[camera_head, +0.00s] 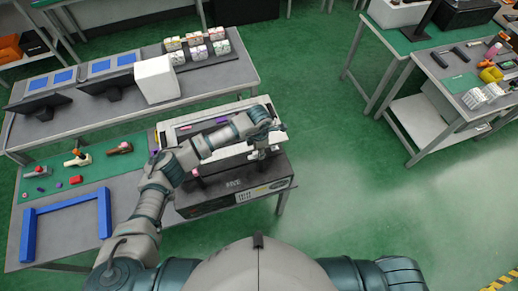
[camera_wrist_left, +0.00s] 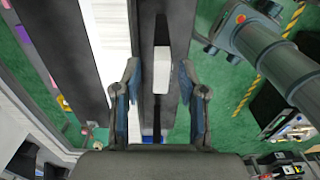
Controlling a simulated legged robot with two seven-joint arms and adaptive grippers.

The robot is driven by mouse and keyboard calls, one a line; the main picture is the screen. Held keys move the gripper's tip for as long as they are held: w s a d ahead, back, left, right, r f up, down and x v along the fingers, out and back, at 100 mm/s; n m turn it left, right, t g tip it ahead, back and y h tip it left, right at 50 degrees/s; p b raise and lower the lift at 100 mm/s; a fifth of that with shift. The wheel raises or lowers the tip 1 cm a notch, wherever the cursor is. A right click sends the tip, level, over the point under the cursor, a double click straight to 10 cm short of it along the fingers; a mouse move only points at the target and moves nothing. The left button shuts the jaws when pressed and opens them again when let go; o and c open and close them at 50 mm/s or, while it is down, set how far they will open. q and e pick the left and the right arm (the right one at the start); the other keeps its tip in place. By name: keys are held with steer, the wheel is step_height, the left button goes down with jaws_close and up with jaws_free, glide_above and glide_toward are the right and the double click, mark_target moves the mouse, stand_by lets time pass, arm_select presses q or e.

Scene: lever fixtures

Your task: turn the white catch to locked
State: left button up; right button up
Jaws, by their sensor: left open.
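The white catch (camera_wrist_left: 162,70) shows in the left wrist view as a pale upright block on a dark slotted strip. My left gripper (camera_wrist_left: 159,82) is open, with one finger to each side of the catch and a visible gap on both sides. I cannot tell how far the fingertips stand from it in depth. In the head view my left gripper (camera_head: 263,152) is over the right end of the black box fixture (camera_head: 235,193). My right gripper is out of both views.
A blue frame (camera_head: 66,226) and several small lever pieces lie on the left bench. A white box (camera_head: 156,79) and monitors stand on the bench behind. Another bench (camera_head: 452,84) with loose items stands at the right. Green floor between is clear.

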arm_select(q)
steer(key=shift+f, duration=0.2)
jaws_close()
